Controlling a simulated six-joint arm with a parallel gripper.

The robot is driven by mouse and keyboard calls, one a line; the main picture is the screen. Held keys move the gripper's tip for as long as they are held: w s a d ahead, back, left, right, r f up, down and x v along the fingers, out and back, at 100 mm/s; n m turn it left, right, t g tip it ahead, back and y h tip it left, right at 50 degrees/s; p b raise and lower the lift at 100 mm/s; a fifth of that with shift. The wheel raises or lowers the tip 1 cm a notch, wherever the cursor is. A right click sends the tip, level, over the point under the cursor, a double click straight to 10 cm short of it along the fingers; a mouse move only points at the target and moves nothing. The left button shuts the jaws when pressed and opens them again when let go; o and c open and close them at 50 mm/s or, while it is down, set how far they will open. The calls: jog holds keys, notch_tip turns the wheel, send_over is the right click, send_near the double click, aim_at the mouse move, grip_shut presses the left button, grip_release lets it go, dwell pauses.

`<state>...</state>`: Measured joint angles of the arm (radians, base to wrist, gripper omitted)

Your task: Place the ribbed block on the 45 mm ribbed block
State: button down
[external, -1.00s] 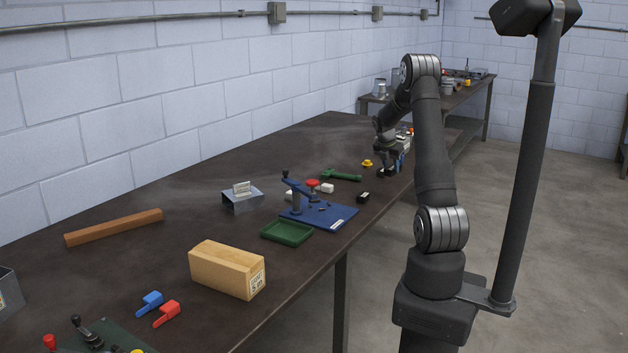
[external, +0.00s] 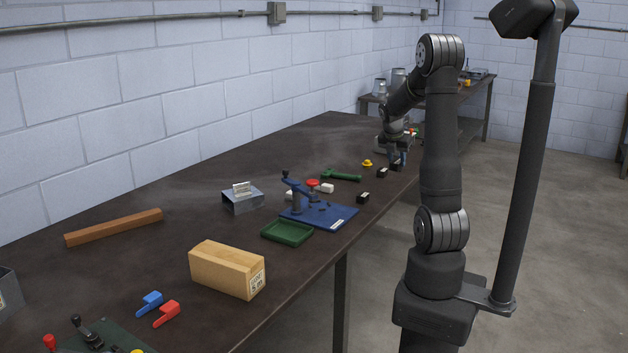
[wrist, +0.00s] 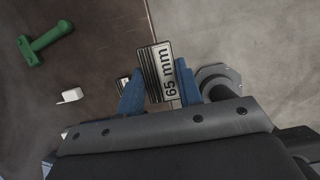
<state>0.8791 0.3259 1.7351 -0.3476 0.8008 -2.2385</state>
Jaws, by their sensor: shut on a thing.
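My gripper (wrist: 161,88) is shut on a dark ribbed block (wrist: 154,62) in the wrist view; its pale label reads "65 mm". The block sits between the two blue fingers. In the external view my gripper (external: 398,160) is over the far right part of the bench, and the held block (external: 396,168) is small and dark below it. Another dark ribbed block (wrist: 123,84) is partly hidden behind the left finger. Two small dark blocks stand on the bench, one close to my gripper (external: 382,173) and one nearer the blue fixture (external: 362,198). Their labels are too small to read.
A green tool (external: 341,176), a yellow knob (external: 367,163) and a white piece (external: 327,188) lie left of the blocks. A blue fixture (external: 335,216) and green tray (external: 287,233) are nearer. The bench edge runs close on the right.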

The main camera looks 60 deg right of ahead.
jog(key=w+a+f, duration=0.1)
jog(key=w+f, duration=0.1)
jog(key=w, duration=0.1)
jog(key=w+a+f, duration=0.1)
jog(key=w+f, duration=0.1)
jog(key=w, duration=0.2)
jog(key=w+a+f, duration=0.1)
jog(key=w+f, duration=0.2)
jog(key=w, duration=0.1)
jog(key=shift+a, duration=0.35)
jog(key=shift+w+f, duration=0.1)
jog(key=shift+f, duration=1.8)
jog(key=shift+f, duration=0.15)
jog(key=c, duration=1)
grip_release()
jog(key=v, duration=1.2)
